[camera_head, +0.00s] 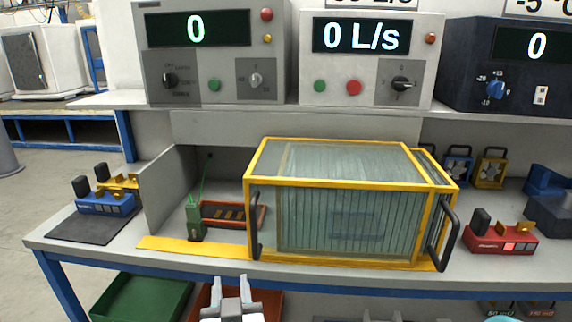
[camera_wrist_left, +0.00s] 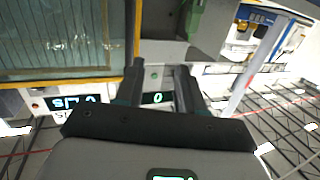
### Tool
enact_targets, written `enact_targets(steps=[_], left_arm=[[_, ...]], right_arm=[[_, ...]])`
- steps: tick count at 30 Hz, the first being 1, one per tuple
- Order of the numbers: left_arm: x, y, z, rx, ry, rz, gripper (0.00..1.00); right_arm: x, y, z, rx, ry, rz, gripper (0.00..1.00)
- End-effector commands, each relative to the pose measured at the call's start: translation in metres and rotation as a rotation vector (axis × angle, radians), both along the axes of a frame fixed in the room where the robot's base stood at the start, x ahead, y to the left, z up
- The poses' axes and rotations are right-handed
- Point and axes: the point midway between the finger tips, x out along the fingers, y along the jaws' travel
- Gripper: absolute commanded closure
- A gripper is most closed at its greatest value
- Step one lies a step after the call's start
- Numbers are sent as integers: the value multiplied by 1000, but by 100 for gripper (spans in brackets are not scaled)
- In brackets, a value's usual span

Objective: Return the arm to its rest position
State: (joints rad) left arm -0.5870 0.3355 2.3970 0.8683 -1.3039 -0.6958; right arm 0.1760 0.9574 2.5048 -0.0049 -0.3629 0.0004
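My left gripper (camera_head: 230,283) shows at the bottom of the head view, in front of the bench's front edge. Its two pale fingers point up and stand apart with nothing between them. In the left wrist view the gripper's dark fingers (camera_wrist_left: 158,72) are also spread and empty. The yellow-framed glass case (camera_head: 345,220) is on the bench, beyond and to the right of the left gripper. It also fills the upper left of the wrist view (camera_wrist_left: 55,40). I cannot make out my right gripper in either view.
The bench has a blue front edge (camera_head: 90,257). A green device (camera_head: 194,218) stands left of the case. A blue device (camera_head: 104,203) sits further left, and a red one (camera_head: 502,240) at right. Below are a green bin (camera_head: 140,297) and an orange bin. Display units stand on the shelf above.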

Motion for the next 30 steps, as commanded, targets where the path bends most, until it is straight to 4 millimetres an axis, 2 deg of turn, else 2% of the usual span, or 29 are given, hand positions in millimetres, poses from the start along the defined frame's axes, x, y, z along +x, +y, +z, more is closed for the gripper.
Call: enact_targets(steps=[1,2,3,5,6,8,9,12,15,18,20,22,25,27,30], left_arm=[[8,25,-34,30,72,59,62],[12,39,-55,50,115,86,62],[15,57,-85,77,180,107,62],[16,75,-133,96,288,104,62],[13,85,-165,89,363,92,62],[2,94,-214,57,480,61,62],[-8,98,-246,23,560,35,62],[-45,95,-316,-99,759,-36,62],[-87,81,-366,-235,936,-107,62],[-128,58,-395,-362,1093,-181,62],[-152,42,-404,-429,1185,-230,62],[-177,23,-405,-499,1290,-288,62],[-207,10,-403,-619,1433,-265,62],[-204,10,-369,-616,1418,-262,62],[-204,10,-343,-614,1416,-262,62]], right_arm=[[0,0,0,0,0,0,19],[0,0,0,0,0,0,19],[0,0,0,0,0,0,19],[0,0,0,0,0,0,19],[0,0,0,0,0,0,19],[0,0,0,0,0,0,19],[0,0,0,0,0,0,19],[0,0,0,0,0,0,19],[0,0,0,0,0,0,19],[0,0,0,0,0,0,19],[0,0,0,0,0,0,19],[0,0,0,0,0,0,19],[0,0,0,0,0,0,19],[0,0,33,0,1,0,19],[0,0,60,0,-1,0,19]])
